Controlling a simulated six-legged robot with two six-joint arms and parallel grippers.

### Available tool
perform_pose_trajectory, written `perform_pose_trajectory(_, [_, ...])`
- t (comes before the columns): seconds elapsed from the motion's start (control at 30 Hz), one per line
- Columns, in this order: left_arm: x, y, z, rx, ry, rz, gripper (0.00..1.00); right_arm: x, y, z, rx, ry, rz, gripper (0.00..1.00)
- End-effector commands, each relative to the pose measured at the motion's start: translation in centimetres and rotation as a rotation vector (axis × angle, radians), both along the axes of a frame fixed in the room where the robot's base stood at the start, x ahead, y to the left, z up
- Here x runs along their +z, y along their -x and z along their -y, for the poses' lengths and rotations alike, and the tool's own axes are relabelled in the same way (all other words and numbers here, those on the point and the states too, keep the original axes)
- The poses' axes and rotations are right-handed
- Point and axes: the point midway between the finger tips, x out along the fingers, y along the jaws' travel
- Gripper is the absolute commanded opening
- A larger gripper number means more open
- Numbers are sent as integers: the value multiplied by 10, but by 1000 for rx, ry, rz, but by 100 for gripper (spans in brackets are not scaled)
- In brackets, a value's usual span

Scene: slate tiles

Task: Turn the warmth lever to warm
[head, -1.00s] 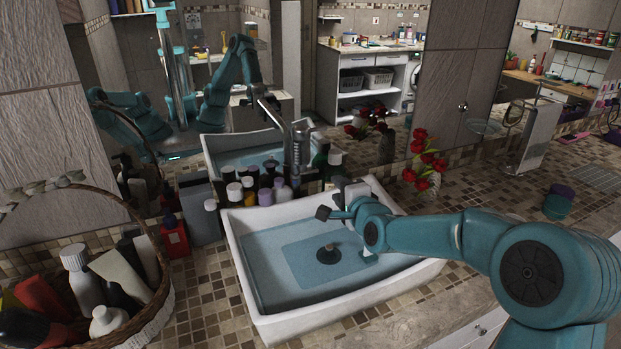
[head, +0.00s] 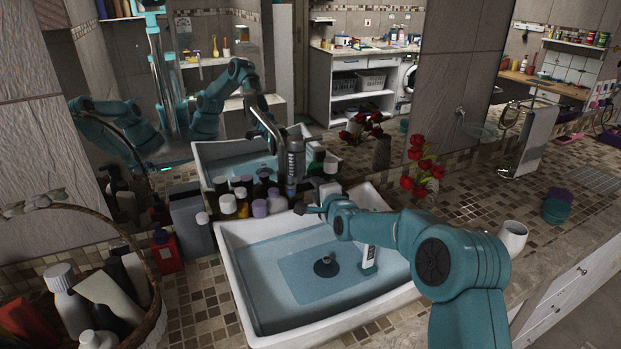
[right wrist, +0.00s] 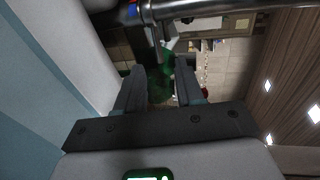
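The faucet (head: 292,166) is a grey metal column at the back of the white sink (head: 225,275), in front of the mirror. In the right wrist view its chrome tube (right wrist: 205,9) crosses the top, with a small red and blue mark. A thin grey piece, seemingly the warmth lever (right wrist: 157,42), runs from the tube to between the fingertips; contact cannot be made out. My right gripper (head: 303,208) is beside the faucet, above the sink's back rim. In the right wrist view the right gripper (right wrist: 156,75) has its fingers apart. My left gripper is not in view.
Several bottles (head: 260,208) crowd behind the sink near the faucet. A basket (head: 152,325) of bottles stands at the front left. Red flowers (head: 420,175) and a white cup (head: 512,236) are to the right. The mirror reflects my arms and the room.

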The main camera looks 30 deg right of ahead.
Motion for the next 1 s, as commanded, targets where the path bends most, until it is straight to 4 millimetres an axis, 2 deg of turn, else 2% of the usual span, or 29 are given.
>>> perform_pose_trajectory(0.1, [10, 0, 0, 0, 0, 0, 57, -3, -22, 2, 1, 0, -2, 37])
perform_pose_trajectory(0.3, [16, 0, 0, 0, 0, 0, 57, -8, -46, 6, 1, 0, -1, 37])
perform_pose_trajectory(0.5, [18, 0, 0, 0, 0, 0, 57, -11, -54, 7, 1, 0, -1, 37])
perform_pose_trajectory(0.77, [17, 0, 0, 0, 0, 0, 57, -11, -55, 7, 1, 0, -1, 37])
perform_pose_trajectory(0.8, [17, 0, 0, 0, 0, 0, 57, -11, -55, 7, 1, 0, -1, 24])
perform_pose_trajectory(0.87, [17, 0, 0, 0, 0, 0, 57, -11, -55, 7, 1, 0, -1, 4])
perform_pose_trajectory(0.9, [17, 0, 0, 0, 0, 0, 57, -11, -55, 7, 1, 0, -1, 0])
perform_pose_trajectory(1.0, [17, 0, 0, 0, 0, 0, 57, -11, -55, 7, 1, 0, -1, 0])
